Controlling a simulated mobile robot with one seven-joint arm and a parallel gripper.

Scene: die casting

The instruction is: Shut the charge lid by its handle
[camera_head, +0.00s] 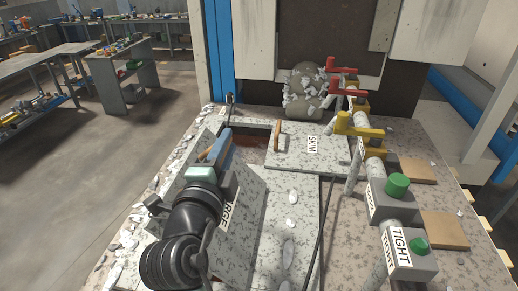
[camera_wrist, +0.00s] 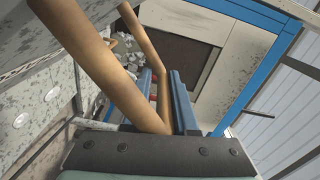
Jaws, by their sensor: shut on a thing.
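The charge lid (camera_head: 245,215) is a speckled pale plate standing raised and tilted at the left of the bench top. Its label is partly hidden by my arm, with only "RGE" readable. Its orange-brown wooden handle (camera_head: 206,154) sits at its upper left edge. My gripper (camera_head: 222,146), with blue fingers, is at this handle. In the wrist view, the handle (camera_wrist: 98,65) runs in between the two blue fingers of my gripper (camera_wrist: 166,88), which is shut on it. My arm hides much of the lid.
The flat lid marked SKIM (camera_head: 310,148) lies beside a dark opening (camera_head: 250,138). Red levers (camera_head: 340,66), a yellow lever (camera_head: 358,126) and boxes with green knobs (camera_head: 397,185) line the right. A dark cable (camera_head: 322,225) crosses the bench. Grey scraps litter the bench.

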